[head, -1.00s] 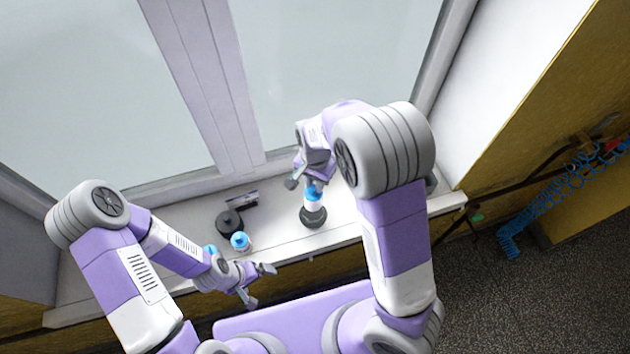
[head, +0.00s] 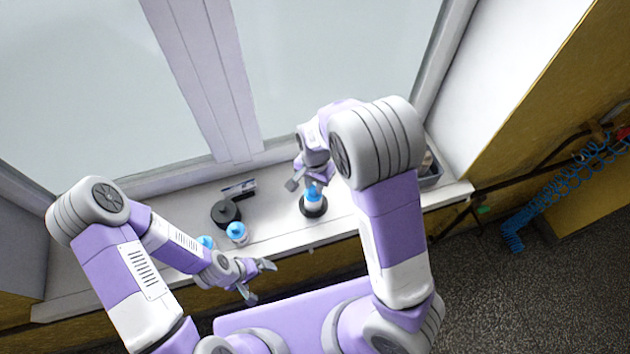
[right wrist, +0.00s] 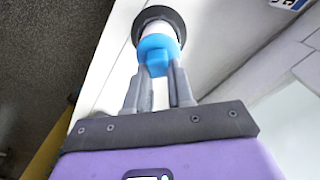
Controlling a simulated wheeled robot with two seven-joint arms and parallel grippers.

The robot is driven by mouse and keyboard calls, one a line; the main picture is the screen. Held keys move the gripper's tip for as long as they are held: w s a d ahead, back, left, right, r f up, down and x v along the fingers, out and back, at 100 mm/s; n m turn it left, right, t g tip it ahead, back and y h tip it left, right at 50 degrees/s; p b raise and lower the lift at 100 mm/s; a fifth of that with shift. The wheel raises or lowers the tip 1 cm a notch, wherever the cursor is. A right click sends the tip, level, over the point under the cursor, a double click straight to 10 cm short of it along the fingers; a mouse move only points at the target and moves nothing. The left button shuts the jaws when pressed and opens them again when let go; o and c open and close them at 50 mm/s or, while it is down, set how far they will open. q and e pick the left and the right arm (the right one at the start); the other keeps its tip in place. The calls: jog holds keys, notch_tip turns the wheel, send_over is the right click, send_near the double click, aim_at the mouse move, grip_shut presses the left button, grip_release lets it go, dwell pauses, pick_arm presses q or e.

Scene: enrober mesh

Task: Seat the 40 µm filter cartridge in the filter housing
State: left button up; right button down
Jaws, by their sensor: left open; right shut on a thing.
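The cartridge in my right gripper has a blue top (head: 313,192) and a white body, and its label is not readable. Its white lower part is inside the rim of the dark round filter housing (head: 313,212) on the sill. The right wrist view shows the blue cap (right wrist: 158,42) between my right gripper's fingers (right wrist: 160,72), with the dark housing rim (right wrist: 150,15) around the white body. How deep it sits is hidden. My left gripper (head: 258,281) is open and empty in front of the sill edge.
Two other blue-topped cartridges stand on the white sill (head: 275,232): one (head: 237,230), the other (head: 205,242) partly behind my left arm. A black round part (head: 225,212) and a small dark item (head: 239,187) lie behind them. A grey bin (head: 430,176) stands at the right.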

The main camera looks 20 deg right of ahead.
jog(key=c, duration=0.9)
grip_release()
notch_tip(320, 180, up, 7)
jog(key=p, duration=0.6)
jog(key=shift+r+p, duration=0.15)
jog(key=shift+p, duration=0.25)
